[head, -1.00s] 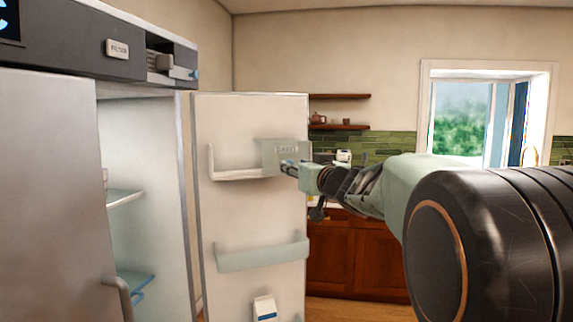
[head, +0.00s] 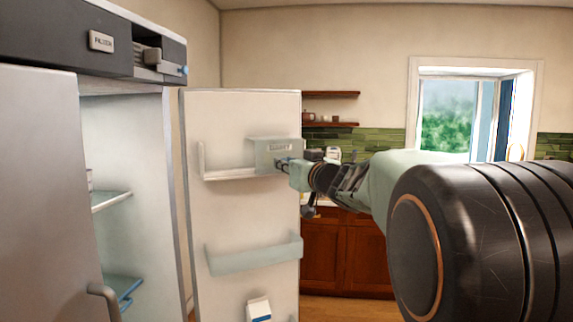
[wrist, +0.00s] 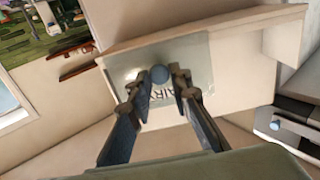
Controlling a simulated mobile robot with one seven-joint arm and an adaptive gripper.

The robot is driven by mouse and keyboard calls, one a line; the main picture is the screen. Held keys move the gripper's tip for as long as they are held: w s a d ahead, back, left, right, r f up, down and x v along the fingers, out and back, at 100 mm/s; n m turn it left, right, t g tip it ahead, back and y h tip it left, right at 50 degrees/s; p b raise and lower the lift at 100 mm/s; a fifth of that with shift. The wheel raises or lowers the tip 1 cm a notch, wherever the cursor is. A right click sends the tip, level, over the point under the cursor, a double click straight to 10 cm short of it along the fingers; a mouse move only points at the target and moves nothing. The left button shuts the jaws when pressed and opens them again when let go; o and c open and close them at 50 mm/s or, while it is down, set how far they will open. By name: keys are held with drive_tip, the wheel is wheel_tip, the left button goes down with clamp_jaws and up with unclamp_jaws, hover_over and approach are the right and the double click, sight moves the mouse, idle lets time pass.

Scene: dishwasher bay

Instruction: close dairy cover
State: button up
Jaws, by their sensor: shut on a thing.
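The dairy cover (head: 262,150) is a pale grey-green panel with dark lettering, at the right part of the upper bin on the open fridge door (head: 235,120). In the wrist view the cover (wrist: 196,62) fills the area in front of my fingers, its lettering partly hidden by them. I cannot tell whether the cover is fully shut.
The fridge (head: 120,150) stands open at left, with glass shelves inside. A lower door bin (head: 255,254) and a white-and-blue carton (head: 258,309) are below the cover. Wooden cabinets (head: 345,250) and a window (head: 450,115) lie behind.

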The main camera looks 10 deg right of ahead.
clamp_jaws()
drive_tip(key=shift+w+d+p, duration=0.25)
drive_tip(key=shift+d+p, duration=0.55)
drive_tip(key=shift+d, duration=0.05)
drive_tip(key=o, duration=0.6)
unclamp_jaws()
drive_tip(key=shift+s, duration=0.1)
drive_tip(key=shift+a, duration=0.1)
